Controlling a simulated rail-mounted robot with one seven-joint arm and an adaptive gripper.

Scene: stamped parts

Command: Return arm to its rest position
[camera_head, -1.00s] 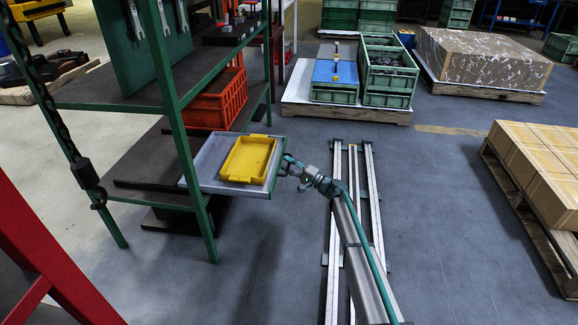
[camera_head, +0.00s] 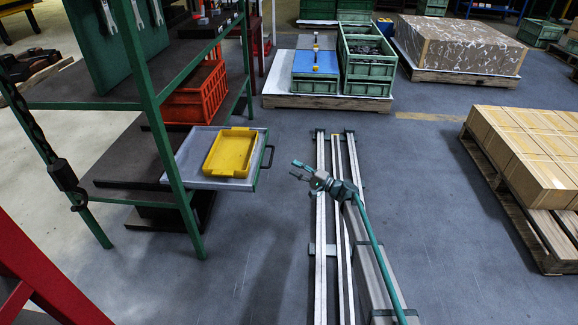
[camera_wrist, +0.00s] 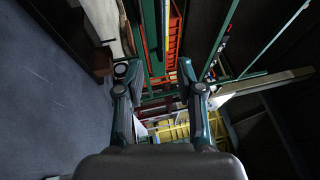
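My gripper (camera_head: 298,170) is over the floor rails in the head view, to the right of the grey drawer and clear of it. In the wrist view my gripper (camera_wrist: 157,72) shows two fingers spread apart with nothing held between them. The grey drawer (camera_head: 190,150) sticks out from the green-framed shelf, and its dark handle (camera_head: 268,157) is free. A yellow tray (camera_head: 230,153) lies in the drawer.
The green shelf rack (camera_head: 160,140) stands at left with an orange crate (camera_head: 197,98). Green crates (camera_head: 367,70) sit on a pallet behind. A pallet of boxes (camera_head: 530,150) is at right. Grey floor between the drawer and rails is clear.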

